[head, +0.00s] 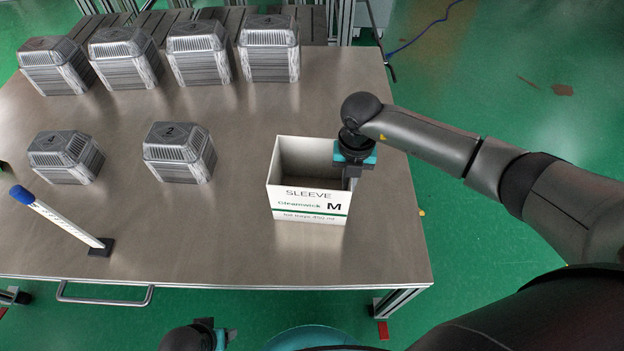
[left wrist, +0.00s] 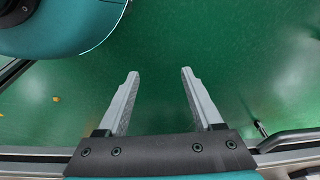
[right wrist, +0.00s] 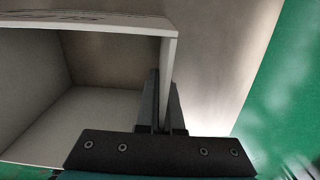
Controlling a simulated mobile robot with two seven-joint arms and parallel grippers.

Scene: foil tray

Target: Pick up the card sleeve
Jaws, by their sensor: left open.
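The card sleeve (head: 308,202) is an open white box marked SLEEVE and M, at the right part of the steel table. It looks upright; I cannot tell whether its base touches the table. My right gripper (head: 350,182) is at its right wall. In the right wrist view, the fingers (right wrist: 163,85) are close together on either side of the white sleeve wall (right wrist: 168,60), one inside and one outside. The sleeve looks empty inside. My left gripper (left wrist: 158,72) is open and empty over the green floor, in front of the table.
Several stacks of foil trays stand on the table (head: 235,250), four at the back and two nearer (head: 180,155). A blue-capped upright scale (head: 62,220) leans at the left on a dark base. A handle (head: 105,300) runs along the front edge. The table's front middle is clear.

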